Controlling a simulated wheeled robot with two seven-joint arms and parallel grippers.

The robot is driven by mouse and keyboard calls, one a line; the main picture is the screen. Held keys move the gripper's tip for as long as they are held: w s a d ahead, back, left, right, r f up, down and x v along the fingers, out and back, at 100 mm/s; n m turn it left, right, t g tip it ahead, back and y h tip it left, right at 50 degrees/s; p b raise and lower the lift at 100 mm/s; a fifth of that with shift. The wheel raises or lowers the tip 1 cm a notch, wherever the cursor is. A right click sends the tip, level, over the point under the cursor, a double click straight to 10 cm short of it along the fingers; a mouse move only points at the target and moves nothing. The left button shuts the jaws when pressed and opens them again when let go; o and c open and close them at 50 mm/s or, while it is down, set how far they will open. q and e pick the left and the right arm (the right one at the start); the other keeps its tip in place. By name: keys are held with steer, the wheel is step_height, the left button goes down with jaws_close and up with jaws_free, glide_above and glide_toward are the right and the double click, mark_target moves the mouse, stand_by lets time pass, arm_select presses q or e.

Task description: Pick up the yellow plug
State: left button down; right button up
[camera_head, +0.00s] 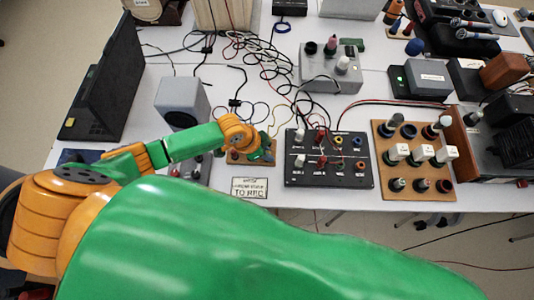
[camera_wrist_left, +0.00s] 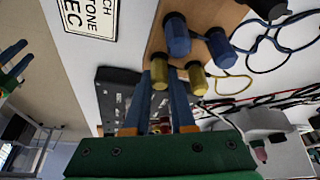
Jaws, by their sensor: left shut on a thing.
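My left gripper (camera_head: 248,145) is over a small wooden board (camera_head: 238,158) at the table's front. In the left wrist view its two fingers (camera_wrist_left: 160,95) are closed around a yellow plug (camera_wrist_left: 160,72), one on each side. A second yellow plug (camera_wrist_left: 196,78) stands just right of the fingers. Two blue plugs (camera_wrist_left: 176,36) and (camera_wrist_left: 220,46) are on the same board (camera_wrist_left: 200,14). I cannot tell whether the held plug is still seated in the board. In the head view the gripper hides most of the board. My right gripper is not in view.
A black panel (camera_head: 300,175) with several sockets lies right of the board, and a wooden board (camera_head: 390,185) with several plugs lies beyond it. A grey speaker (camera_head: 182,103) and a laptop (camera_head: 105,85) stand left. A printed label (camera_head: 250,188) lies in front. Loose cables cover the middle.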

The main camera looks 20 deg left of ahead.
arm_select(q)
steer(key=shift+w+r, duration=0.1)
steer(key=shift+r, duration=0.4)
steer(key=s+d+r+p, duration=0.2)
steer(key=s+d+r, duration=0.2)
steer(key=s+r, duration=0.8)
steer(key=shift+s+p, duration=0.4)
steer(key=shift+s, duration=0.4)
